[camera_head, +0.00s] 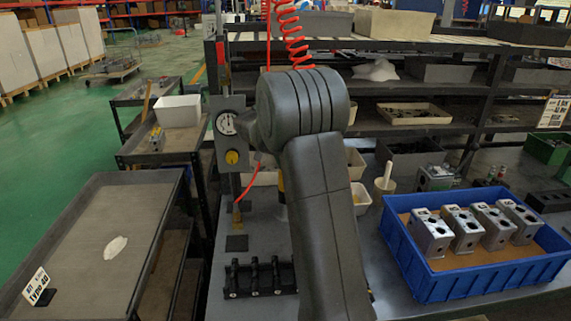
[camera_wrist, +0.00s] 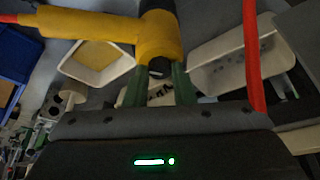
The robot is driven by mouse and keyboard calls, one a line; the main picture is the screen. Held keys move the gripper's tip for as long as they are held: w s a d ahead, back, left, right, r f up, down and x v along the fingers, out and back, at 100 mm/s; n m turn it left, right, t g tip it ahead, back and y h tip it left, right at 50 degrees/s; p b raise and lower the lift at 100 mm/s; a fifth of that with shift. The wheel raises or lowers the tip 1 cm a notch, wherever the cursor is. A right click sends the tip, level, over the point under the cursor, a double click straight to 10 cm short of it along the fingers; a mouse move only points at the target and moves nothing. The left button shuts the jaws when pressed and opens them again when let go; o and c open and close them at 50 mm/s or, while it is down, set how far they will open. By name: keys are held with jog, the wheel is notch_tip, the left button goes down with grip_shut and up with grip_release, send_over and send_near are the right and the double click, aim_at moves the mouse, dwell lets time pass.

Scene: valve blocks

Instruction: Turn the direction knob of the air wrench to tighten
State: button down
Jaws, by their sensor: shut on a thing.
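In the wrist view the yellow air wrench (camera_wrist: 158,32) lies across the top, its long body running left and its short end pointing down at my gripper. The dark round direction knob (camera_wrist: 159,68) is at that end. My gripper (camera_wrist: 161,74) has its two green fingers on either side of the knob, shut on it. The knob's markings and setting cannot be read. In the head view my own arm hides the gripper and nearly all of the wrench; only a sliver of yellow (camera_head: 281,181) shows beside the arm.
A red coiled hose (camera_head: 291,32) hangs above. A blue crate (camera_head: 480,283) with several metal valve blocks is on the bench at right. A black rack (camera_head: 260,279) lies in front.

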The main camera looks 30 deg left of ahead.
jog(key=c, duration=1.2)
grip_release()
jog(key=v, duration=1.4)
jog(key=shift+w+f, duration=0.1)
jog(key=x, duration=1.3)
jog(key=shift+w+f, duration=0.1)
jog(key=shift+f, duration=0.25)
jog(key=shift+r, duration=0.1)
